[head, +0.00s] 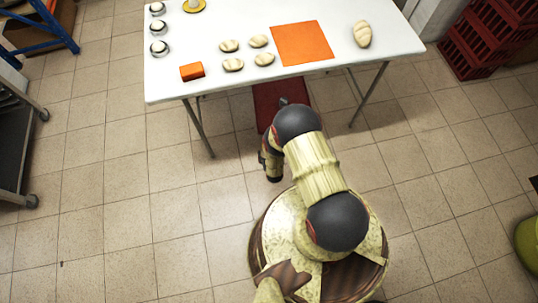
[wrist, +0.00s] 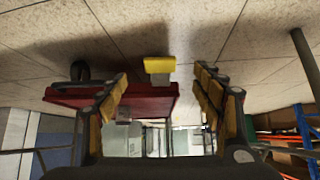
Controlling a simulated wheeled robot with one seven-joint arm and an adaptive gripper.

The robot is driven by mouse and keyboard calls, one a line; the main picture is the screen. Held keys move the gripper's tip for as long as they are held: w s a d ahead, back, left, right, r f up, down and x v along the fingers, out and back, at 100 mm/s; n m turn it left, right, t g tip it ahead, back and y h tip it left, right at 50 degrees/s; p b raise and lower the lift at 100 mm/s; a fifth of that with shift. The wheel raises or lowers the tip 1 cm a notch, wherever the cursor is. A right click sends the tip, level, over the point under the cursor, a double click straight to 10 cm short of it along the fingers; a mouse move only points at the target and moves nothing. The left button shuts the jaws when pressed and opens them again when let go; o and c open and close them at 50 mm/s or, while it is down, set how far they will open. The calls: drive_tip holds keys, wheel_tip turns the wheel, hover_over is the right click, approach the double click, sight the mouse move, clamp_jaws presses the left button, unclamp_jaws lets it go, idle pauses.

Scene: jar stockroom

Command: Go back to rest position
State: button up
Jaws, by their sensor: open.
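My gripper (wrist: 161,78) shows in the wrist view with its two yellow-and-dark fingers spread well apart. It is open and nothing is between the fingers. In the head view my arm is bent over my base, in front of the white table (head: 225,83), and the gripper's fingers cannot be made out there. The wrist view looks out low, with floor tiles at the top of the picture. A red flat-sided thing (wrist: 140,103) and a small yellow block-like thing (wrist: 159,66) show beyond the fingers.
The table bears an orange mat (head: 301,43), an orange block (head: 192,71), several pale rolls (head: 233,65), a loaf (head: 362,34) and jar-like items (head: 159,48). Red crates (head: 487,38) stand right. A trolley (head: 12,150) stands left. Open tiled floor lies on both sides.

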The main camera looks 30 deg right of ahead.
idle(0.5)
drive_tip(key=s+a+f+g+y, duration=0.15)
drive_tip(key=s+g, duration=0.25)
drive_tip(key=s, duration=0.4)
drive_tip(key=s+a+f+g+y, duration=0.1)
drive_tip(key=s+a+f+g, duration=0.2)
drive_tip(key=s, duration=0.5)
drive_tip(key=w+a+r+n+g, duration=0.1)
drive_tip(key=w+r, duration=0.2)
drive_tip(key=r, duration=1.4)
drive_tip(key=w+a+r+n+g+p, duration=0.1)
drive_tip(key=w+r+g, duration=0.1)
drive_tip(key=r, duration=1.4)
drive_tip(key=w+a+r+g, duration=0.1)
drive_tip(key=w+r, duration=0.2)
drive_tip(key=r, duration=1.4)
drive_tip(key=s+r+t, duration=0.2)
drive_tip(key=s+r, duration=0.3)
drive_tip(key=r, duration=1)
drive_tip(key=s+a+r+n+t+p, duration=0.1)
drive_tip(key=s+r+t, duration=0.2)
drive_tip(key=r, duration=1.2)
drive_tip(key=s+a+r+t+p, duration=0.1)
drive_tip(key=s+r+t, duration=0.2)
drive_tip(key=s+r, duration=0.5)
wheel_tip(320, 180, up, 8)
drive_tip(key=shift+a+r+n, duration=0.1)
drive_tip(key=shift+a+n, duration=0.05)
drive_tip(key=shift+n, duration=0.25)
